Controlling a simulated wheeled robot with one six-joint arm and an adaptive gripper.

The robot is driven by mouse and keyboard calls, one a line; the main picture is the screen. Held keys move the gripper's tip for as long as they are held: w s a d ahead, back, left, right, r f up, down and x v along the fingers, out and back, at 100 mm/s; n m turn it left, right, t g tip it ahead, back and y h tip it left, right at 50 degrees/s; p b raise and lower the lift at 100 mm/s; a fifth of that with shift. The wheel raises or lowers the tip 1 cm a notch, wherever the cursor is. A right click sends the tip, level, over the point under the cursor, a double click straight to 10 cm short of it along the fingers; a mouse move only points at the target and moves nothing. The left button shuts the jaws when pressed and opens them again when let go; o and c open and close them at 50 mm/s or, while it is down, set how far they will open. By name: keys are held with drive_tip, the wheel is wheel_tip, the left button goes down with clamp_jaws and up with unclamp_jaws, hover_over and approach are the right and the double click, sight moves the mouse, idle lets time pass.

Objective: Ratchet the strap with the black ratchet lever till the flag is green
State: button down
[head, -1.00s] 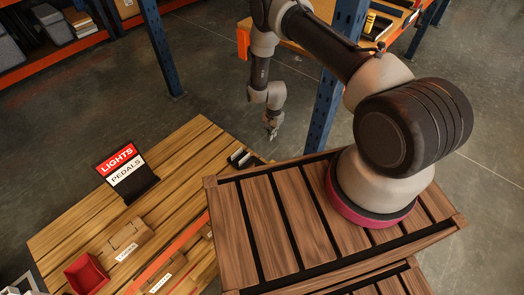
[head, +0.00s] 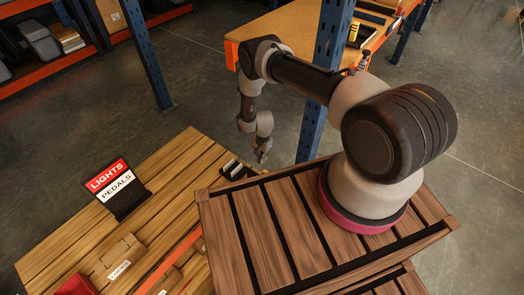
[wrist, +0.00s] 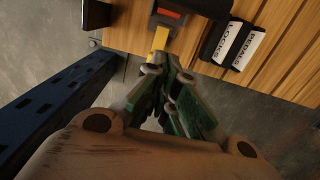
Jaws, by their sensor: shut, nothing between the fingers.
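In the wrist view, a dark ratchet buckle (wrist: 195,8) sits at the top edge, partly cut off. It carries an orange-red flag (wrist: 169,14), and a yellow strap (wrist: 160,38) shows just below it. I cannot clearly tell the black lever from the rest of the dark body. My gripper (wrist: 165,78) has green-sided fingers that are closed together and empty. Its tips are below the strap's end in the picture; I cannot tell whether they touch it. In the head view my gripper (head: 262,158) hangs by the far right corner of the slatted table (head: 180,160); the ratchet cannot be made out there.
Black holders with white labels (wrist: 240,48) stand right of the ratchet. A LIGHTS/PEDALS sign (head: 118,188), cardboard boxes (head: 120,262) and a red bin (head: 75,287) are on the table. A blue post (head: 325,80) stands close to my arm.

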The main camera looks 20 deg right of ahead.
drive_tip(key=shift+s+a+f, duration=0.2)
drive_tip(key=shift+s+a, duration=0.35)
drive_tip(key=shift+a, duration=0.3)
drive_tip(key=shift+s+a+f, duration=0.2)
drive_tip(key=shift+s+a, duration=0.35)
drive_tip(key=shift+a, duration=0.25)
